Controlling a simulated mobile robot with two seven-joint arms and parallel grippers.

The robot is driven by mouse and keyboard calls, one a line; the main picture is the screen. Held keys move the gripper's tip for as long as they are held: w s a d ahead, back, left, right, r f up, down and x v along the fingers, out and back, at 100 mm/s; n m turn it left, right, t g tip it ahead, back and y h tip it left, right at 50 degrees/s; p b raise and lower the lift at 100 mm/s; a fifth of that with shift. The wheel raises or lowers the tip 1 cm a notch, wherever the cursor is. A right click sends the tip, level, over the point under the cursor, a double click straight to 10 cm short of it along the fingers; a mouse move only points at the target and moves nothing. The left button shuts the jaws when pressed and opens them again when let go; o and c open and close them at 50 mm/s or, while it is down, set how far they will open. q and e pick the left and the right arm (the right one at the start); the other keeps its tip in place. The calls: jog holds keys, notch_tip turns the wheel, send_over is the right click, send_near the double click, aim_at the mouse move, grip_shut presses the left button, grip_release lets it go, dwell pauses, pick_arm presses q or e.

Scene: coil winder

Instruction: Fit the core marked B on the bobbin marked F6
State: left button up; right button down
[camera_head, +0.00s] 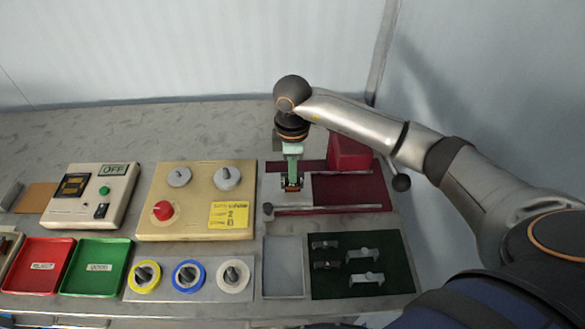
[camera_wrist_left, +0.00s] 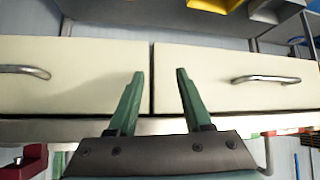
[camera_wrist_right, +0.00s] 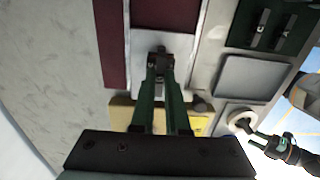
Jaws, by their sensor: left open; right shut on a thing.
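My right gripper (camera_head: 291,184) points down over the pale block of the dark red fixture (camera_head: 332,190). It is shut on a small dark thing, which shows at the fingertips in the right wrist view (camera_wrist_right: 158,60). I cannot tell if the held thing is touching the block. Several small core-like pieces, dark and light grey, lie on the dark green mat (camera_head: 392,240). The marks B and F6 cannot be read. My left gripper (camera_wrist_left: 158,85) is open and empty, facing cream drawers (camera_wrist_left: 75,85).
An empty grey tray (camera_head: 284,266) stands left of the mat. Yellow, blue and white spools sit on a plate (camera_head: 212,290). Left are a beige box (camera_head: 192,205) with a red knob, a green tray (camera_head: 97,268), a red tray (camera_head: 38,268) and a meter reading OFF (camera_head: 117,170).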

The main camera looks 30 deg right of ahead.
jog(key=shift+f, duration=0.1)
jog(key=shift+f+b, duration=0.3)
jog(key=shift+f, duration=0.1)
jog(key=c, duration=0.8)
grip_release()
jog(key=shift+c, duration=0.2)
jog(key=shift+r, duration=0.15)
notch_tip(320, 180, up, 12)
jog(key=shift+r, duration=0.2)
